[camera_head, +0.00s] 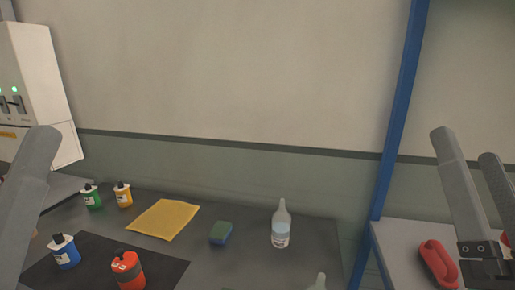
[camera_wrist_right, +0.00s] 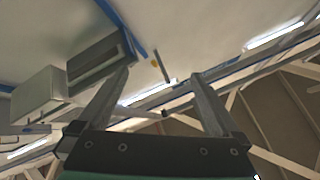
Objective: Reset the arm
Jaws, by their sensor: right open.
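My right gripper (camera_head: 466,146) is raised at the right edge of the head view, its two grey fingers pointing up. In the right wrist view the same gripper (camera_wrist_right: 160,75) is open and empty, facing upward into free air. At the left edge of the head view one grey finger of my left gripper (camera_head: 28,190) shows, also raised. The rest of it is cut off, so its opening cannot be judged. No mattress is seen.
A grey table (camera_head: 205,262) holds several small bottles, a yellow cloth (camera_head: 163,220), a green-blue sponge (camera_head: 220,233) and a clear bottle (camera_head: 281,226). A red object (camera_head: 437,263) lies on the right-hand surface. A blue post (camera_head: 397,110) stands between. Ceiling beams (camera_wrist_right: 270,95) show overhead.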

